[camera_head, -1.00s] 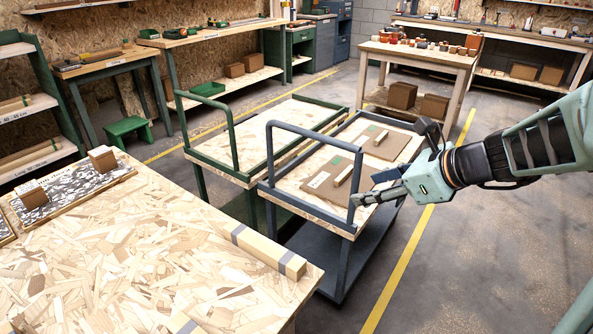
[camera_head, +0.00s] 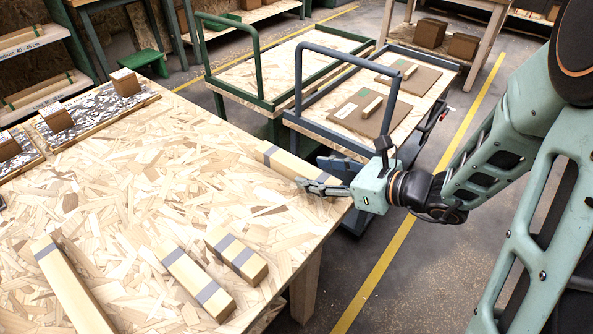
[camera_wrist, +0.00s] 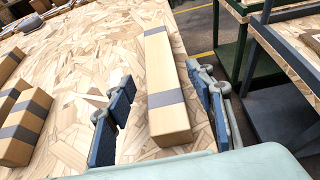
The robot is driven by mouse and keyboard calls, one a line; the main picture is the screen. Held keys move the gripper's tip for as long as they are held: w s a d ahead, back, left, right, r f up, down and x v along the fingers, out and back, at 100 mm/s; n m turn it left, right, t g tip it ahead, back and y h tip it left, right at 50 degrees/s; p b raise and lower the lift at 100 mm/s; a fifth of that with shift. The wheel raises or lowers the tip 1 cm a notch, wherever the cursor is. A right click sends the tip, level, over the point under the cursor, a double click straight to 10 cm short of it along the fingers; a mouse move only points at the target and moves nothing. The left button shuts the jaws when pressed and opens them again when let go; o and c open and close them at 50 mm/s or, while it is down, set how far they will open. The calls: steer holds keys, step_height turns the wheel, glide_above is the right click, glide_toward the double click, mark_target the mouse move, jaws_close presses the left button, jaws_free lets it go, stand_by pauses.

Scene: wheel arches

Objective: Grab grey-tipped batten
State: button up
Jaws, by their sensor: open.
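A pale wooden batten with a grey band near each end (camera_head: 292,166) lies flat near the right edge of the chipboard table (camera_head: 130,190). In the wrist view the same batten (camera_wrist: 163,65) runs lengthwise away from me between my spread fingers. My gripper (camera_head: 318,188) is over this batten's near end, open and empty. In the wrist view there is a gap between each finger of my gripper (camera_wrist: 165,95) and the batten's sides. The head view partly hides the batten behind my fingers.
Other banded battens lie on the table: a long one (camera_head: 75,290), a middle one (camera_head: 195,280) and a short one (camera_head: 237,255). Trays with brown blocks (camera_head: 57,119) stand at the table's far left. Green (camera_head: 246,92) and blue-grey (camera_head: 360,153) trolleys stand beyond the table.

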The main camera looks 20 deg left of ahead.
mark_target(296, 168)
steer(key=b+x, duration=0.1)
steer(key=x, duration=0.5)
steer(key=shift+w+a+f, duration=0.1)
steer(key=shift+w+a, duration=0.05)
steer(key=shift+a, duration=0.15)
steer(key=shift+c, duration=0.2)
jaws_close()
